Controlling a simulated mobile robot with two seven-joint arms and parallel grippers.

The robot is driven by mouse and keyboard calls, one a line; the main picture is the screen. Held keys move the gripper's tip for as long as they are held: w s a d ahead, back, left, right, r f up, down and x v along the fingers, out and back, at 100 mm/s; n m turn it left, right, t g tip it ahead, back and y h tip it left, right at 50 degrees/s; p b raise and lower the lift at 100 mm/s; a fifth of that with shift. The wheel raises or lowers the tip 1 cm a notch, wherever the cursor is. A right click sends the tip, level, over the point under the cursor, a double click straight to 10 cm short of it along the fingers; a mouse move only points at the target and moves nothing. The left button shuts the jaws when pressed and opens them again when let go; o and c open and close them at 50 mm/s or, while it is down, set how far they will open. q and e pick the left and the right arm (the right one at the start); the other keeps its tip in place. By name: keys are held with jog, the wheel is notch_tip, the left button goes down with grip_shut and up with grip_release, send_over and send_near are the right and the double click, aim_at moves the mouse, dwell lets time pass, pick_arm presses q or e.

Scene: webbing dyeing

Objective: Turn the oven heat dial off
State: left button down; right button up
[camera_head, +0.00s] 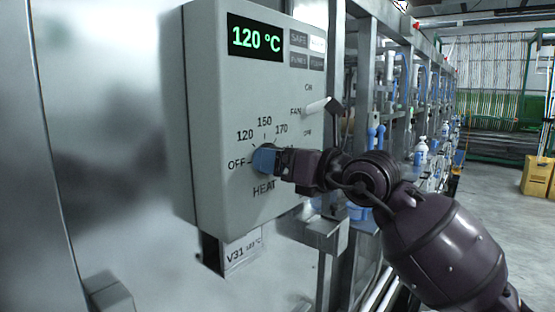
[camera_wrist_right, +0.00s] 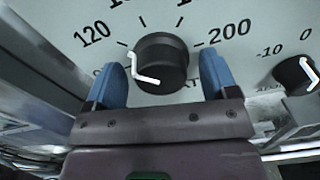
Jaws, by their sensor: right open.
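The heat dial (camera_wrist_right: 165,60) is a round black knob with a white pointer mark on its left side, in the right wrist view. The mark's upper end lies toward the 120 side of the scale. In the head view the dial is hidden behind my right gripper (camera_head: 265,158), at the lower part of the grey control box (camera_head: 215,100). The green display (camera_head: 256,38) reads 120 °C. In the wrist view my right gripper (camera_wrist_right: 163,78) is open. Its blue fingers stand left and right of the dial, with gaps at both sides. My left gripper is not in view.
A white fan lever (camera_head: 316,106) sticks out above right of the dial. A second black knob (camera_wrist_right: 297,74) is at the right in the wrist view. Metal frames and blue fittings stand right of the box. Yellow boxes (camera_head: 537,173) are on the far floor.

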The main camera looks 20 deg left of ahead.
jog(key=shift+w+a, duration=0.15)
jog(key=shift+a, duration=0.2)
jog(key=c, duration=0.9)
